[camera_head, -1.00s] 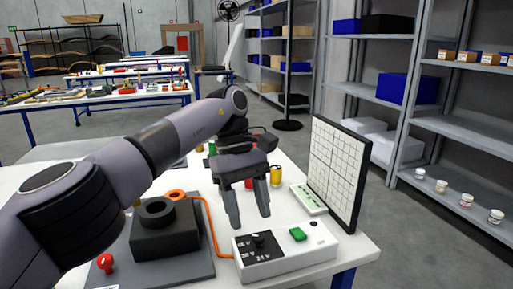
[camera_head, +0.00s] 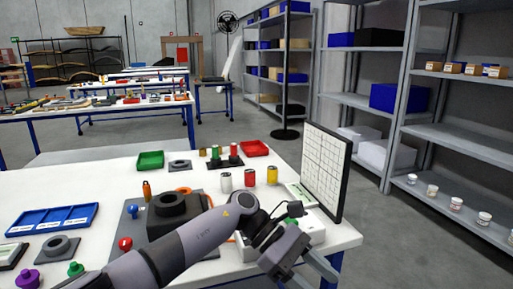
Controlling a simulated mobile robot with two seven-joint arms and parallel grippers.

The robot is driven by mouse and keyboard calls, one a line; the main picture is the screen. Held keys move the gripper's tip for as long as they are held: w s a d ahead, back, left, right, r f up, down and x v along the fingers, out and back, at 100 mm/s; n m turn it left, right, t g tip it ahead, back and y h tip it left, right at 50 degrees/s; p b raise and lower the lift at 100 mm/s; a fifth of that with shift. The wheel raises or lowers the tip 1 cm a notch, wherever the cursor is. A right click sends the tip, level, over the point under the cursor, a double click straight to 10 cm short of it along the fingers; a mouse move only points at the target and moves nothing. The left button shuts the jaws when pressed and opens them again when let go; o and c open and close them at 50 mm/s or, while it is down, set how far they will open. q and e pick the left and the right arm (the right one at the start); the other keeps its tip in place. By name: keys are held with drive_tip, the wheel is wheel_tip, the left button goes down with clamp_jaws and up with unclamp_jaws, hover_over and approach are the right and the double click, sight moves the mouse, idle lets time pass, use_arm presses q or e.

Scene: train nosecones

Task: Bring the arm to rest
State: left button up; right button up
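My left arm (camera_head: 190,248) comes in from the bottom left and reaches low across the front of the white table (camera_head: 110,185). Its gripper (camera_head: 310,274) hangs past the table's front right edge, beside the white control box (camera_head: 310,233). The two fingers are apart with nothing between them. The arm and gripper hide much of the control box and part of the black block with a round opening (camera_head: 172,207). My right gripper is not in view.
A white grid board (camera_head: 325,170) stands upright at the table's right edge, close to the gripper. Several small cylinders, a green tray (camera_head: 150,160), a red tray (camera_head: 254,148) and a blue tray (camera_head: 52,219) lie on the table. Grey shelves (camera_head: 455,135) stand at the right, beyond open floor.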

use_arm(q)
drive_tip(key=s+d+n+t+h, duration=0.2)
drive_tip(key=d+n+t+h, duration=0.15)
drive_tip(key=n+h, duration=0.6)
drive_tip(key=w+a+f+n+t+y+p, duration=0.1)
drive_tip(key=a+f+n+t+y, duration=0.25)
drive_tip(key=a+n+t, duration=0.6)
drive_tip(key=a+f+n+t+y+p, duration=0.1)
drive_tip(key=a+f+n+t+y, duration=0.25)
drive_tip(key=n, duration=1.05)
drive_tip(key=w+a+f+n+t+y+p, duration=0.1)
drive_tip(key=a+f+n+t+y, duration=0.3)
drive_tip(key=n+t, duration=0.55)
drive_tip(key=s+a+f+n+g+y, duration=0.3)
drive_tip(key=s+a+f+n, duration=0.3)
drive_tip(key=s+a+n, duration=0.2)
drive_tip(key=s+a+f+n+g+y, duration=0.3)
drive_tip(key=s+a+f+n+g, duration=0.2)
drive_tip(key=s+a+n, duration=0.3)
drive_tip(key=shift+s+a+f+n+g+p, duration=0.35)
drive_tip(key=shift+s+a+f+g+p, duration=0.1)
drive_tip(key=shift+a, duration=0.4)
drive_tip(key=shift+y, duration=0.25)
